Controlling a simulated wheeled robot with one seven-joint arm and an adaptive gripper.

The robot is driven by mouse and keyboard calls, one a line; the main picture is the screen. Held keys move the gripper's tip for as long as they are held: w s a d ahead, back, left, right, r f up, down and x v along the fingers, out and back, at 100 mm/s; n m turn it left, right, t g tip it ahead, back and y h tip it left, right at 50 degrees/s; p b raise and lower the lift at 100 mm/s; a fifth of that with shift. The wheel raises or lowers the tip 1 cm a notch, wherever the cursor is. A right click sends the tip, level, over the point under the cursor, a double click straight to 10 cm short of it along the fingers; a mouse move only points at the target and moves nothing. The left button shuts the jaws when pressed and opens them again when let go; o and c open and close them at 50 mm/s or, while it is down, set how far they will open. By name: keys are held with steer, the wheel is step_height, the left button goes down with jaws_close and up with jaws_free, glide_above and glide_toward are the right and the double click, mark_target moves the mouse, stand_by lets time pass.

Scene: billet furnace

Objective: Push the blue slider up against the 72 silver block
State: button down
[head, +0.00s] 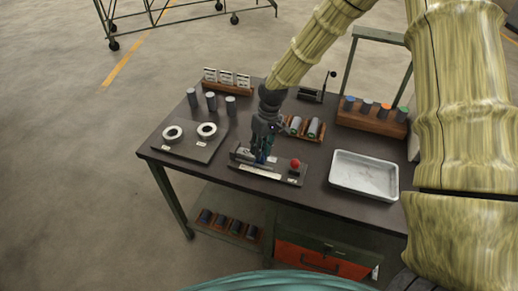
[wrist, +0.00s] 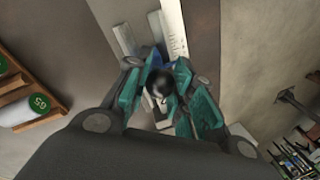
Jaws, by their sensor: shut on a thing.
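The measuring fixture (head: 292,178) lies near the front edge of the table, with a silver block (head: 243,153) at its left end. The blue slider (head: 260,157) is on its rail, mostly hidden by my gripper (head: 265,152). My gripper points down and is shut on the slider. In the wrist view my gripper's teal fingers (wrist: 162,95) close around a dark rounded knob (wrist: 160,83), with some blue of the slider (wrist: 154,58) beyond it. Whether the slider touches the silver block cannot be told. The number on the block is not readable.
A red ball knob (head: 295,163) stands on the fixture's right part. A white tray (head: 364,190) lies to the right. A plate with two rings (head: 190,148) and several grey cylinders (head: 211,101) stand left. Racks of cylinders (head: 372,120) are behind.

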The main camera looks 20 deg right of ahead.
steer(key=c, duration=1.2)
jaws_free()
steer(key=r, duration=0.4)
steer(key=d+r, duration=0.1)
steer(key=r, duration=0.2)
steer(key=d+r, duration=0.1)
steer(key=r, duration=0.3)
steer(key=shift+w+d+r, duration=0.15)
steer(key=shift+w+r, duration=0.2)
steer(key=shift+d, duration=0.1)
